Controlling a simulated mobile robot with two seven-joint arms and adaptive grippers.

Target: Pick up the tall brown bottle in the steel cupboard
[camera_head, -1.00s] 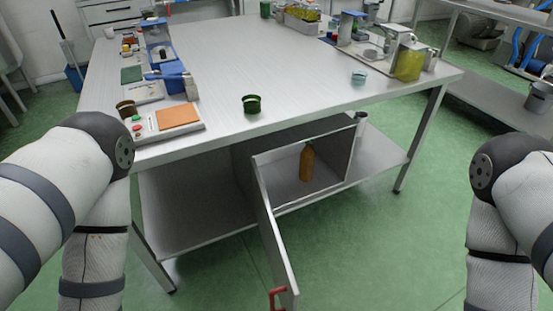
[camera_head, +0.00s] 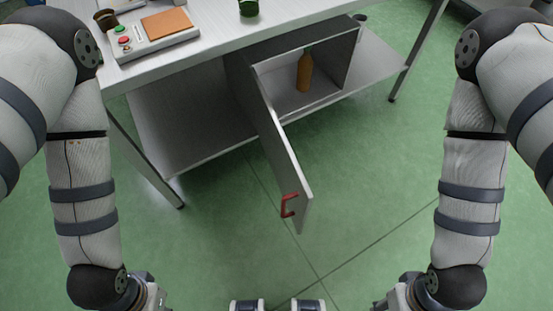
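The tall brown bottle (camera_head: 304,72) stands upright inside the steel cupboard (camera_head: 240,88), on the shelf under the table. The cupboard's door (camera_head: 283,150) is swung open towards me, with a red handle (camera_head: 289,205) near its free edge. The bottle shows clearly through the opening. My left gripper (camera_head: 247,305) and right gripper (camera_head: 308,305) seem to show only as small dark and pale tips at the bottom edge, far from the cupboard. The rest of them is cut off, so their opening cannot be judged.
The steel table (camera_head: 215,45) stands above the cupboard, with a control box (camera_head: 150,37) and a green cup (camera_head: 248,8) on top. Its lower shelf (camera_head: 185,125) is bare left of the cupboard. The green floor (camera_head: 370,165) in front is clear except for the open door.

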